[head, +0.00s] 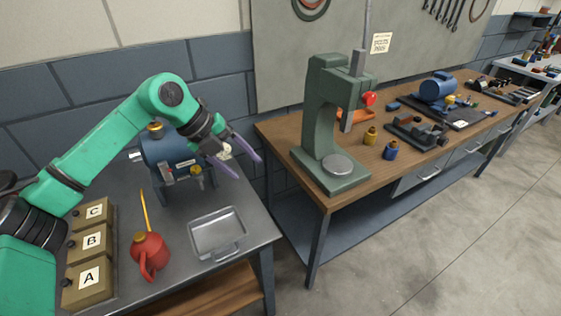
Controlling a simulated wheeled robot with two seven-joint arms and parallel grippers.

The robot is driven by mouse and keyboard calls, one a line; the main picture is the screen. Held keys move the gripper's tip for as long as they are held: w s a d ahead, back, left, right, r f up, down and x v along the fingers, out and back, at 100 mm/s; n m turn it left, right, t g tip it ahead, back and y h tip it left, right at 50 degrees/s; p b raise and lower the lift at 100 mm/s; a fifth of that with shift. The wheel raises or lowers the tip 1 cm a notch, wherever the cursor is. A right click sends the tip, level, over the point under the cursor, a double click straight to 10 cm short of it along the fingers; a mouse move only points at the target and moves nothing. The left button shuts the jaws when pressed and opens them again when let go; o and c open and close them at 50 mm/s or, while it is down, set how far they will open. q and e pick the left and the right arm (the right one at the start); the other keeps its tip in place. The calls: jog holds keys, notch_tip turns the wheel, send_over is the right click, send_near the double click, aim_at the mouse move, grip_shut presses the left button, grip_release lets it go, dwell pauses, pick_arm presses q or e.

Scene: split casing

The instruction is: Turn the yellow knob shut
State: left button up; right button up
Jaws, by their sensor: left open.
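A blue cylindrical tank (165,149) lies on its side on the grey metal table at the left. A small yellow knob (196,170) sits on the front of the tank near its right end. A brassy yellow cap (155,127) is on top of the tank. My left gripper (248,168) is open, with its purple fingers apart and nothing between them. It hangs to the right of the tank and the knob, apart from the knob. The gripper body hides part of the tank's right end. My right gripper is out of view.
A red oil can (149,252) with a long yellow spout and an empty grey tray (217,231) stand in front of the tank. Boxes marked A (88,283), B and C line the left. A green press (326,130) stands on the wooden bench to the right.

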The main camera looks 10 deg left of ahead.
pick_arm(q)
jog(key=d+r+m+h, duration=0.1)
jog(key=d+h, duration=0.3)
jog(key=d, duration=0.5)
jog(key=shift+r+t, duration=0.25)
jog(key=shift+t, duration=0.05)
jog(key=shift+d, duration=0.1)
